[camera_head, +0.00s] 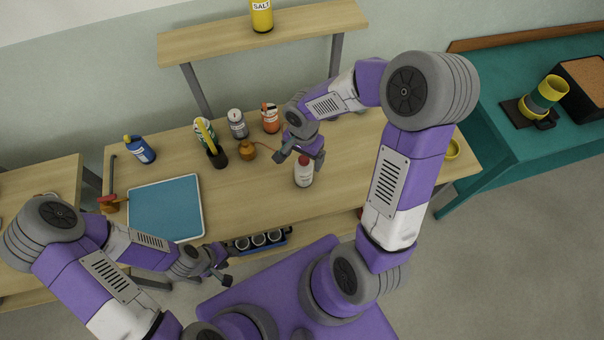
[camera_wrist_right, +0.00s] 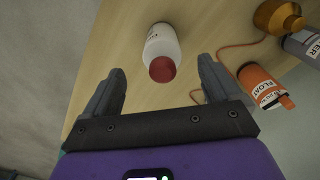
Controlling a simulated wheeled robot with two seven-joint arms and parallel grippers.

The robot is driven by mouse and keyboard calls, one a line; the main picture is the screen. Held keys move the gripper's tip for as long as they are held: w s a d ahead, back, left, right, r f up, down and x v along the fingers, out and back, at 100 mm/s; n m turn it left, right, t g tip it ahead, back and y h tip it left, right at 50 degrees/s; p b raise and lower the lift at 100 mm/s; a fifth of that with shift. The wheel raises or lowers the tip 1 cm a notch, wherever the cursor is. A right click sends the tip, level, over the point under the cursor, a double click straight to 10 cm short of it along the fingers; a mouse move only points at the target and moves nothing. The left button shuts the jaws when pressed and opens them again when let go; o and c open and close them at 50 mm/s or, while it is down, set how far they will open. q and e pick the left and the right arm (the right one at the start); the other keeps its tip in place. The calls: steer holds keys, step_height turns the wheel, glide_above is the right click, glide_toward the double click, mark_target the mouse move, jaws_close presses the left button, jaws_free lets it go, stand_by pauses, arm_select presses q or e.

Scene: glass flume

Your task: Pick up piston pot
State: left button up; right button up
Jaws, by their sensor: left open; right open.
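No readable label says piston pot. A round orange-brown pot (camera_head: 248,151) with a thin cord stands on the wooden bench; it also shows at the upper right of the right wrist view (camera_wrist_right: 277,18). A white bottle with a red cap (camera_head: 303,176) stands right of it. My right gripper (camera_head: 300,160) is open and empty above this bottle. In the right wrist view the bottle (camera_wrist_right: 163,45) is beyond and between the fingertips, apparently untouched. My left gripper (camera_head: 223,270) is open and empty, low in front of the bench.
An orange FLOAT container (camera_head: 270,117), a grey bottle (camera_head: 238,123) and a dark holder (camera_head: 217,156) stand behind and left. A blue tray (camera_head: 166,208) and blue bottle (camera_head: 140,149) are farther left. A SALT container (camera_head: 262,15) stands on the shelf.

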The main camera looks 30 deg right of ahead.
mark_target(304, 166)
steer(key=f, duration=0.7)
steer(key=shift+w+d+f, duration=0.3)
steer(key=shift+c, duration=0.5)
steer(key=c, duration=1.1)
